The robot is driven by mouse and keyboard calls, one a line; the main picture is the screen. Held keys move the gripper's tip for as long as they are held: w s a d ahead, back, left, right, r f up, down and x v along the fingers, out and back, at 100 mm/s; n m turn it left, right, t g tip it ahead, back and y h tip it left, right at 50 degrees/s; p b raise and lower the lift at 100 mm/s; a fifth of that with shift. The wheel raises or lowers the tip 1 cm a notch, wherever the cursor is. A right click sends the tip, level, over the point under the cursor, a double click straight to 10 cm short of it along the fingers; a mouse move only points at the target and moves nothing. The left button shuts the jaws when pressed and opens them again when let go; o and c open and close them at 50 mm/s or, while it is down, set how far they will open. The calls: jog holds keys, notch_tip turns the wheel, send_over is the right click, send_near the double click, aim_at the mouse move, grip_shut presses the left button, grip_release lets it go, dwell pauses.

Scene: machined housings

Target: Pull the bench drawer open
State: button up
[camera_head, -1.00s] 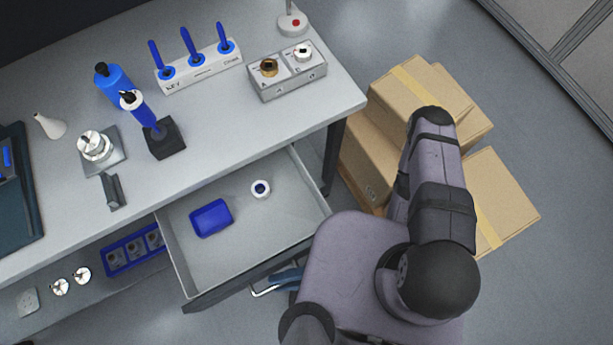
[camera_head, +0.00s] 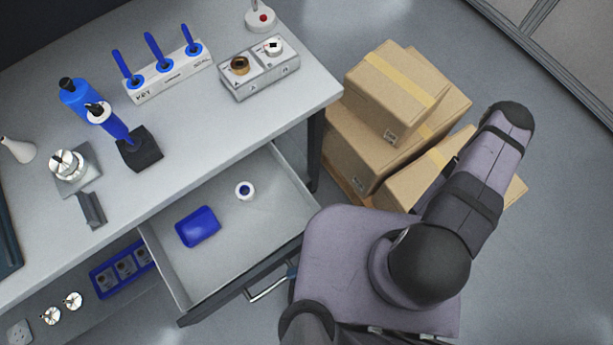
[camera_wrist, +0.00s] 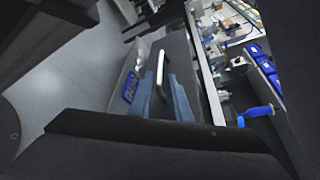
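The bench drawer (camera_head: 245,240) is pulled out from under the bench top, with its inside showing in the head view. Its bar handle (camera_head: 268,288) is on the dark front panel; it also shows as a pale bar in the wrist view (camera_wrist: 159,68). My gripper (camera_wrist: 168,98) has blue-grey fingers that appear apart, close to the handle's near end. Whether they touch it is unclear. In the head view only a bit of blue fingertip (camera_head: 292,270) shows beside the handle; my arm hides the rest.
Cardboard boxes (camera_head: 400,110) are stacked right of the bench, near my arm. The bench top (camera_head: 215,130) holds tools and fixtures. Floor at the far right is clear.

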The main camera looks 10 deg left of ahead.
jog(key=shift+w+d, duration=0.1)
jog(key=shift+d, duration=0.25)
jog(key=shift+r, duration=0.1)
dwell(0.3)
jog(key=w+d+r+n+h+p, duration=0.1)
jog(key=w+d+n+h+p, duration=0.15)
jog(key=w+d+h, duration=0.5)
jog(key=w+d+n+h+p, duration=0.15)
jog(key=w+d+p, duration=0.3)
jog(key=d, duration=0.55)
jog(key=w+a+r+m+t+h+b, duration=0.1)
jog(key=w+r+m+t+h+b, duration=0.1)
jog(key=w+r+t+h+b, duration=0.2)
jog(key=shift+w+r+m+t+h+b, duration=0.4)
jog(key=shift+w+r+t+b, duration=1.15)
jog(key=shift+w+r, duration=3.25)
jog(key=shift+s+r, duration=0.55)
jog(key=shift+s, duration=0.05)
